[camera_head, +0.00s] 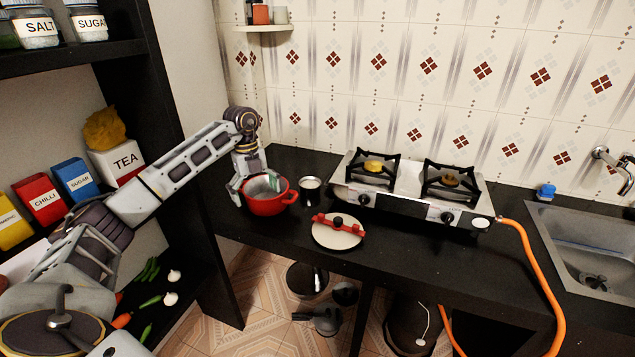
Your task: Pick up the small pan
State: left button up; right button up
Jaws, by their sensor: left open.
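A small red pan (272,205) stands upright on the black counter, left of the stove. My left gripper (254,187) points down at the pan's left side with its fingers apart. One finger is beside the outside of the pan's left wall, and the other appears over its opening. Whether either finger touches the wall I cannot tell. The gripper hides the pan's left rim and part of its inside. A pale round lid (338,236) with a red bar and dark knob lies on the counter in front. My right gripper is not in view.
A small dark cup (310,187) stands close to the pan's right. The two-burner stove (410,205) is behind right, with an orange hose (535,265) and a sink (590,240) farther right. The counter's front right is clear.

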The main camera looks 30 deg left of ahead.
aim_at(310, 185)
jog(key=i, duration=1)
